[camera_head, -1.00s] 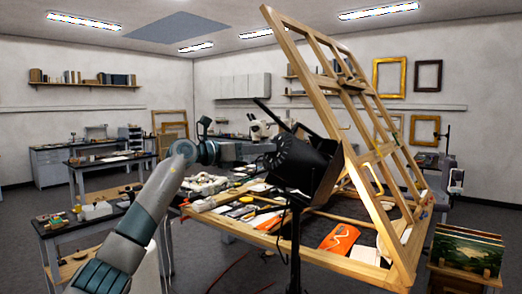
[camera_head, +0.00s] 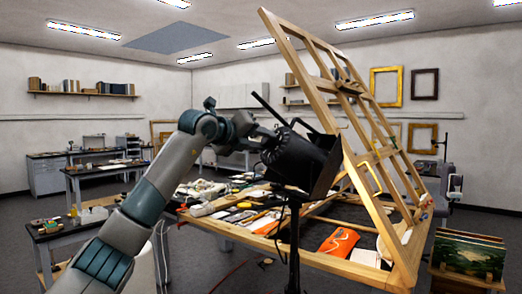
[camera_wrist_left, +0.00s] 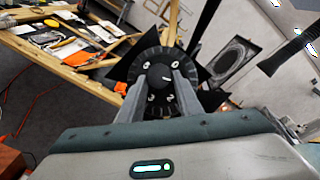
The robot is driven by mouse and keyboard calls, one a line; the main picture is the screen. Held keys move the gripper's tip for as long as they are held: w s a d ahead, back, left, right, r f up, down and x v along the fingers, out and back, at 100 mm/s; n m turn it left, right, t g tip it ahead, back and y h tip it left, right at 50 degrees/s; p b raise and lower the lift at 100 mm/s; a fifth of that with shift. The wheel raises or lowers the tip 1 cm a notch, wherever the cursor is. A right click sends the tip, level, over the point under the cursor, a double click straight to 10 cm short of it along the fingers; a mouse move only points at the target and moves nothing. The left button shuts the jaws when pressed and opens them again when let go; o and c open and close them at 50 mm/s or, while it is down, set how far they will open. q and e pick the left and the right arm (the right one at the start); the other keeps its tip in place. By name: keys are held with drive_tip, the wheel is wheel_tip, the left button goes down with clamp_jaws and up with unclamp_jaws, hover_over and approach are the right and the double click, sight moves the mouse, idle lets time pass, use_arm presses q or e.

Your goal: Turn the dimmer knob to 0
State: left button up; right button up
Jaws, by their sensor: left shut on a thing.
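The black lamp (camera_head: 300,158) stands on a thin stand, its rear end facing my left gripper (camera_head: 266,140). In the left wrist view the dimmer knob (camera_wrist_left: 160,77) is a dark round knob in the middle of a black dial (camera_wrist_left: 160,55) with white numerals. A 0 is at the dial's upper right; other numerals are small and partly unclear. A short white mark on the knob points roughly right, not at the 0. My left gripper (camera_wrist_left: 160,79) is shut on the knob, one finger each side. My right gripper is not in view.
A large wooden frame (camera_head: 345,130) leans up just right of the lamp. The worktable (camera_head: 265,245) behind the lamp is covered with tools and papers. A side table (camera_head: 62,232) stands at left. Painted panels (camera_head: 468,255) stand in a rack at lower right.

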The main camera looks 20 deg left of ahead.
use_arm(q)
drive_tip(key=n, duration=0.1)
drive_tip(key=n+y+b, duration=0.1)
drive_tip(key=n, duration=0.1)
drive_tip(key=shift+d+r+g+y, duration=0.15)
drive_tip(key=shift+d+g+y, duration=0.05)
drive_tip(key=shift+g+y, duration=0.1)
drive_tip(key=n+g, duration=0.1)
drive_tip(key=n, duration=0.1)
drive_tip(key=n+g+y+p, duration=0.1)
drive_tip(key=n, duration=0.2)
drive_tip(key=r+n+g+y+p, duration=0.1)
drive_tip(key=n, duration=0.1)
drive_tip(key=shift+w+d+n+g, duration=0.2)
drive_tip(key=shift+n+g, duration=0.1)
drive_tip(key=shift+n, duration=0.1)
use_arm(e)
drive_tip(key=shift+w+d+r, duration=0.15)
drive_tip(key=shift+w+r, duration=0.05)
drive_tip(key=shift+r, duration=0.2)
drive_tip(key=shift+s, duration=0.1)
use_arm(q)
drive_tip(key=o, duration=1)
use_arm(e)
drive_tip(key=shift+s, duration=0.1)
use_arm(q)
drive_tip(key=shift+o, duration=0.2)
drive_tip(key=shift+s, duration=0.1)
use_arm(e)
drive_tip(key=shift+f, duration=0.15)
